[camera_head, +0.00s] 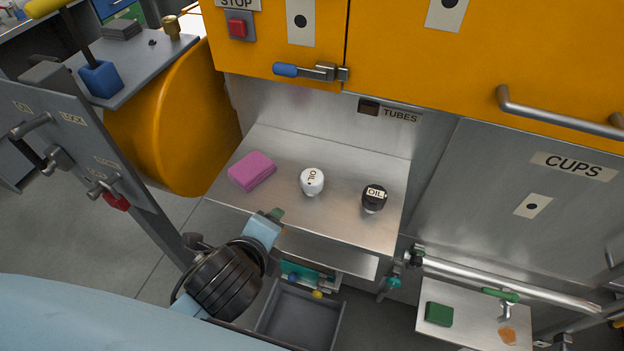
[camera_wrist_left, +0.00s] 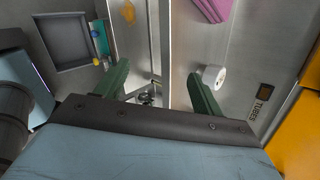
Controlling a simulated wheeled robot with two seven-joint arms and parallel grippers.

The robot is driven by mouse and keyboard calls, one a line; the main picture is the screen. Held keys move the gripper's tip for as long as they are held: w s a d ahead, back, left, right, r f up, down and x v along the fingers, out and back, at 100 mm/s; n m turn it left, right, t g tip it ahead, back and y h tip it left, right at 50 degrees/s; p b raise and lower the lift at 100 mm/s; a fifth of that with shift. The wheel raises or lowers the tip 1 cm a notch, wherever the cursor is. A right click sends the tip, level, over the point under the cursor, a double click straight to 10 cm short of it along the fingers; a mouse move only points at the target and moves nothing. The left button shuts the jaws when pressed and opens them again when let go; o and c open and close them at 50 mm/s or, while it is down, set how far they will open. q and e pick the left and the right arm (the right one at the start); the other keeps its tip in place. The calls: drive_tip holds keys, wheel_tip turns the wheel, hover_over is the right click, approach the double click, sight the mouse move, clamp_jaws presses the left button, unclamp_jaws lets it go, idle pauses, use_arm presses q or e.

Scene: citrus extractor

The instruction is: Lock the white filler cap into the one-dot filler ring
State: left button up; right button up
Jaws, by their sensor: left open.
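The white filler cap (camera_head: 312,180), marked OIL, sits on the steel shelf (camera_head: 340,222), between a pink cloth and a black cap. In the left wrist view the white cap (camera_wrist_left: 214,77) shows just beyond the right-hand finger. My left gripper (camera_head: 276,215) is at the shelf's front edge, left of and nearer than the white cap. Its green fingers are spread wide and empty in the left wrist view (camera_wrist_left: 158,88). I cannot make out the one-dot filler ring in either view. My right gripper is not in view.
A black OIL cap (camera_head: 374,198) stands right of the white one, and a folded pink cloth (camera_head: 252,170) lies left. A grey bin (camera_head: 300,317) sits below the shelf. Orange doors (camera_head: 480,65) with a blue-handled latch (camera_head: 305,71) overhang the back. The shelf front is clear.

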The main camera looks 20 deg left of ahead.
sight(311, 186)
use_arm(q)
drive_tip(key=w+d+r+m+t+h, duration=0.1)
drive_tip(key=w+d+r+m+t, duration=0.35)
drive_tip(key=m, duration=1.05)
drive_tip(key=x, duration=0.6)
drive_tip(key=shift+w+d+b, duration=0.3)
drive_tip(key=shift+w+b, duration=0.05)
drive_tip(key=shift+w, duration=0.1)
drive_tip(key=x, duration=0.5)
drive_tip(key=shift+a+f+b, duration=0.1)
drive_tip(key=shift+a+b, duration=0.15)
drive_tip(key=shift+b, duration=0.05)
drive_tip(key=c, duration=1.1)
wheel_tip(311, 186, up, 10)
drive_tip(key=shift+r+p, duration=0.1)
drive_tip(key=shift+p, duration=1.05)
